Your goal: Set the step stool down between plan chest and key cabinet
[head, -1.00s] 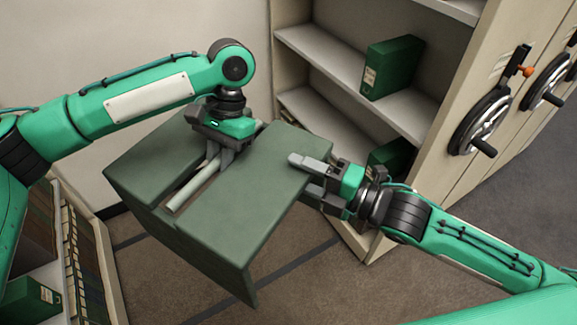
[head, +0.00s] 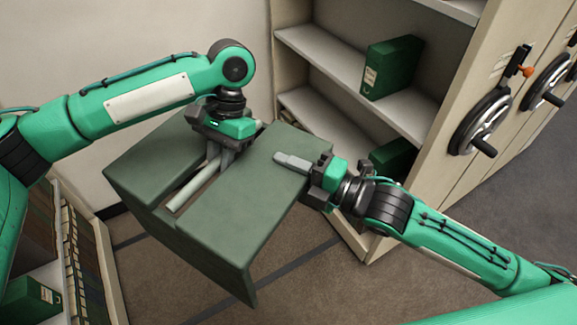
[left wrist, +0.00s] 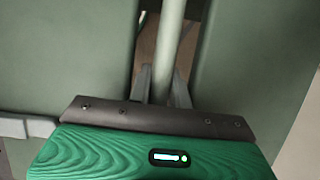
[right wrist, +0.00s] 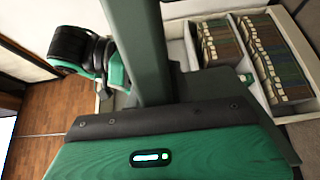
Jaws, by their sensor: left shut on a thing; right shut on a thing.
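The step stool (head: 235,205) is grey-green, with two flat top panels and a pale round bar (head: 195,187) in the slot between them. It hangs tilted above the floor. My left gripper (head: 222,156) reaches down into the slot and is shut on the bar; the left wrist view shows the bar (left wrist: 171,35) between its fingers. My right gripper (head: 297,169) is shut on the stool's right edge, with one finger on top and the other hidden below. The right wrist view shows the stool's edge (right wrist: 140,45) between its jaws. I cannot identify a plan chest or key cabinet.
A cream shelving unit (head: 345,75) with green boxes (head: 391,66) stands behind, on the right. Its side carries black handwheels (head: 482,122). A low shelf with files (head: 78,250) is at the lower left. Brown carpet (head: 310,290) is bare below the stool.

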